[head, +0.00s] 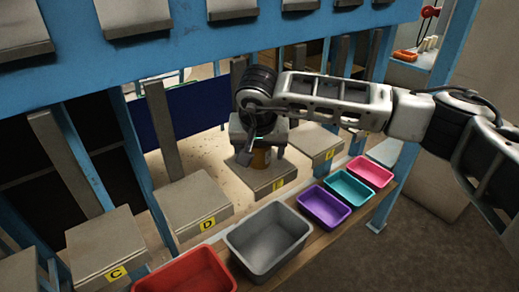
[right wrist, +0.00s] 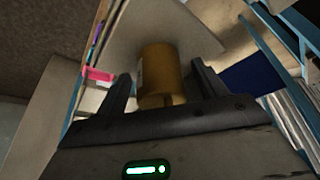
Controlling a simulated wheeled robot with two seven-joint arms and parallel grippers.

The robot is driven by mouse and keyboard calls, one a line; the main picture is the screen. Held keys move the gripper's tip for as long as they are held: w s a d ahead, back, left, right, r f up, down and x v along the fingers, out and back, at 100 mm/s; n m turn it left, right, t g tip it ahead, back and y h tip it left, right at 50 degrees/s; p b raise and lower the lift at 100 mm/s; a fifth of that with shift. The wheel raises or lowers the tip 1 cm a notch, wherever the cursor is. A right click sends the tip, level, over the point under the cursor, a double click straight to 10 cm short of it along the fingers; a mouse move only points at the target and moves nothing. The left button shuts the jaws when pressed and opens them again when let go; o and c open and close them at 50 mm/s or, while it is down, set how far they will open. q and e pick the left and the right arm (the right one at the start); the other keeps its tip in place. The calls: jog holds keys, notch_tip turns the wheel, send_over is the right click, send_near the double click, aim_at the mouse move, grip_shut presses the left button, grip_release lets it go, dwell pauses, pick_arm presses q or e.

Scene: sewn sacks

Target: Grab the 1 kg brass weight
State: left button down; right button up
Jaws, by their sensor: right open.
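The brass weight (right wrist: 161,75) is a gold-brown cylinder standing on a grey block. In the right wrist view it sits between the two dark fingers of my right gripper (right wrist: 160,88), with a gap to the finger on the left. In the head view only a small brown part of the weight (head: 261,158) shows under my right gripper (head: 255,152), above the block with a yellow label (head: 268,178). The gripper is open around the weight. Its lower end is partly hidden by the gripper body. My left gripper is not in view.
In front stands a row of trays: red (head: 190,272), grey (head: 268,240), purple (head: 323,206), teal (head: 349,187) and pink (head: 371,171). Other labelled grey blocks (head: 192,202) flank the weight's block. Blue frame posts (head: 135,150) and a blue beam (head: 150,68) stand close by.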

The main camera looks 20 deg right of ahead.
jog(key=shift+c, duration=0.3)
grip_shut()
jog(key=shift+w+r, duration=0.1)
jog(key=shift+r, duration=0.1)
